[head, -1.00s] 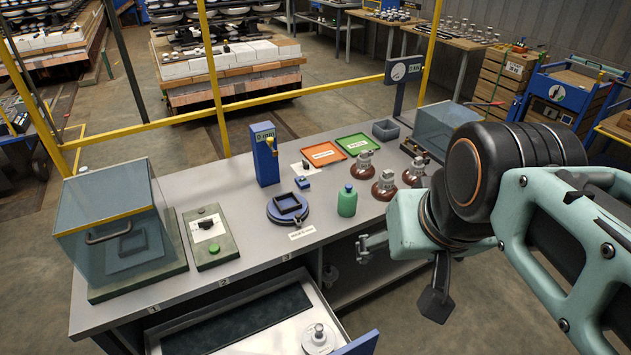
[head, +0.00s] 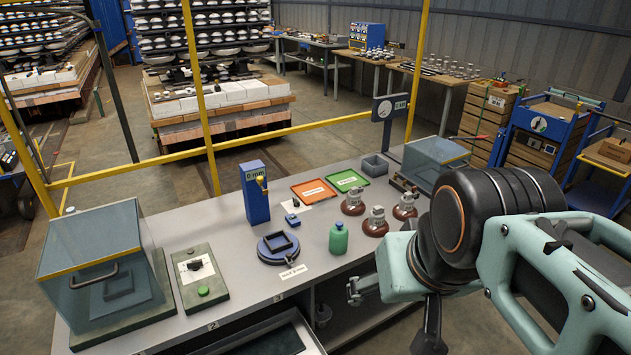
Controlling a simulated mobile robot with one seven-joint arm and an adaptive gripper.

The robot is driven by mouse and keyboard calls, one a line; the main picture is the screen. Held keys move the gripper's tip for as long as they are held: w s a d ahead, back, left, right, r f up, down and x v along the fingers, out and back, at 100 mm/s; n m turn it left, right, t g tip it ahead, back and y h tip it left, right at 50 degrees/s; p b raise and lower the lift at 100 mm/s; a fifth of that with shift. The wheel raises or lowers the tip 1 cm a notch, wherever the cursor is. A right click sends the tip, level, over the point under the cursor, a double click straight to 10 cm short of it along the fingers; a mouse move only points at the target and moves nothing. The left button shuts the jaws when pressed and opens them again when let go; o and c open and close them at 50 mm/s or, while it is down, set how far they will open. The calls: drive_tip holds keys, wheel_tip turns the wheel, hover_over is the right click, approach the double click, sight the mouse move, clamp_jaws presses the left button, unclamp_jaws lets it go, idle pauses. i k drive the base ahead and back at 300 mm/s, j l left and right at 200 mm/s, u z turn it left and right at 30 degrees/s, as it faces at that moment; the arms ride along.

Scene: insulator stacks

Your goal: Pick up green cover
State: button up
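The nearest match to the green cover is a green, bottle-shaped piece (head: 338,238) with a narrower top, standing upright on the grey workbench (head: 225,235) near its front edge. It is fully visible, with nothing holding it. My teal and black arm comes in from the right. The end of my arm is to the right of and nearer than the green piece, apart from it in the picture. My gripper is seen only in part around the arm's lower end, and its fingertips cannot be made out clearly.
Brown insulators (head: 375,222) stand right of the green piece. A blue round fixture (head: 278,249) is to its left. Behind are a green tray (head: 347,180), an orange tray (head: 313,190) and a blue gauge post (head: 254,195). A clear box (head: 95,262) stands at left.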

sight(338, 235)
drive_tip(key=z, duration=0.5)
drive_tip(key=l+z, duration=0.1)
drive_tip(key=z, duration=0.4)
drive_tip(key=i+z, duration=0.1)
drive_tip(key=z, duration=0.9)
drive_tip(key=i+z, duration=0.1)
drive_tip(key=z, duration=0.95)
drive_tip(key=i+z, duration=0.1)
drive_tip(key=z, duration=0.4)
drive_tip(key=j+z, duration=0.1)
drive_tip(key=z, duration=0.4)
drive_tip(key=j+u, duration=0.1)
drive_tip(key=u, duration=0.8)
drive_tip(key=j+u, duration=0.1)
drive_tip(key=u, duration=0.35)
drive_tip(key=i+u, duration=0.1)
drive_tip(key=u, duration=0.3)
drive_tip(key=j+u, duration=0.1)
drive_tip(key=u, duration=0.35)
drive_tip(key=i+u, duration=0.1)
drive_tip(key=u, duration=0.8)
drive_tip(key=i, duration=0.05)
